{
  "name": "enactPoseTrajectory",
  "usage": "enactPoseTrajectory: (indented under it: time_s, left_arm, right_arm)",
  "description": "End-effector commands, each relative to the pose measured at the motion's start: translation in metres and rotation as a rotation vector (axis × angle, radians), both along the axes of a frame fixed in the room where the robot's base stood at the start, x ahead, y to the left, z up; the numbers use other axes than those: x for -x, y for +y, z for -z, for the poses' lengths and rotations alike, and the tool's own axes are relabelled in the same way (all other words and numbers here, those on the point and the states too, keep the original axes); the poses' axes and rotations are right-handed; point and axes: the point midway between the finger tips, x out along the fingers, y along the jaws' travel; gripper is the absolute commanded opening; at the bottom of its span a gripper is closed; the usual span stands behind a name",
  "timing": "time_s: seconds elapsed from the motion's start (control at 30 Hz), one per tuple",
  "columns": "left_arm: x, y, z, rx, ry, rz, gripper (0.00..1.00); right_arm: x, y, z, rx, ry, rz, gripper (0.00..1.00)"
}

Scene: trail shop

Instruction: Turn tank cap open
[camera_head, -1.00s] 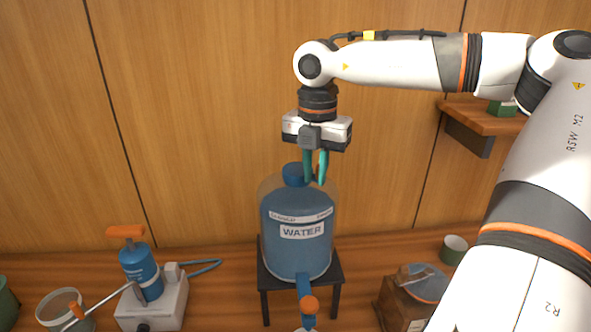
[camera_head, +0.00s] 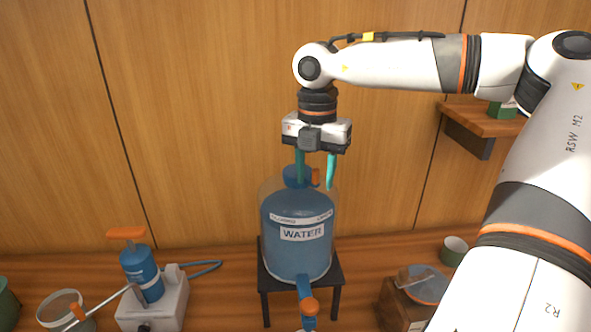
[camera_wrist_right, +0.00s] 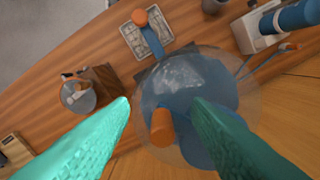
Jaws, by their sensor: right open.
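The clear blue water tank (camera_head: 298,250) stands upright on a dark stand, with a "WATER" label on its front. Its blue cap (camera_head: 293,177) is on the top and has an orange tab (camera_head: 316,176) on its right side. In the right wrist view the orange tab (camera_wrist_right: 162,128) lies between my fingers, with the blue cap (camera_wrist_right: 202,142) partly behind the right finger. My right gripper (camera_head: 316,183) points down over the cap, its teal fingers spread apart and holding nothing. I cannot tell whether a finger touches the cap. My left gripper is not in view.
A blue tap with an orange knob (camera_head: 309,305) sticks out at the tank's front. A blue canister device (camera_head: 141,270) stands to the left. A wooden box (camera_head: 402,305) and green cup (camera_head: 454,250) are to the right. The wooden wall is close behind.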

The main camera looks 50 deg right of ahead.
Motion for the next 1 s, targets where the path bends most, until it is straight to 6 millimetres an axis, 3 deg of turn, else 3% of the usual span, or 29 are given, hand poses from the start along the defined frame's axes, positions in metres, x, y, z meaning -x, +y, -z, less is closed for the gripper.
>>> enactPoseTrajectory:
  time_s: [0.03, 0.57, 1.0]
  left_arm:
    - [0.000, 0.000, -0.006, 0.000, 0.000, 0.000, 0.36]
    - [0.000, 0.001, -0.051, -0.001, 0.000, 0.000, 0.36]
    - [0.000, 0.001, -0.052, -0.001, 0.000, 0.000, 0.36]
  right_arm:
    - [-0.004, -0.002, -0.013, 0.009, -0.022, 0.005, 0.49]
    - [-0.002, -0.001, -0.086, 0.006, -0.014, 0.003, 0.49]
    - [-0.001, 0.000, -0.089, 0.003, -0.010, 0.002, 0.49]
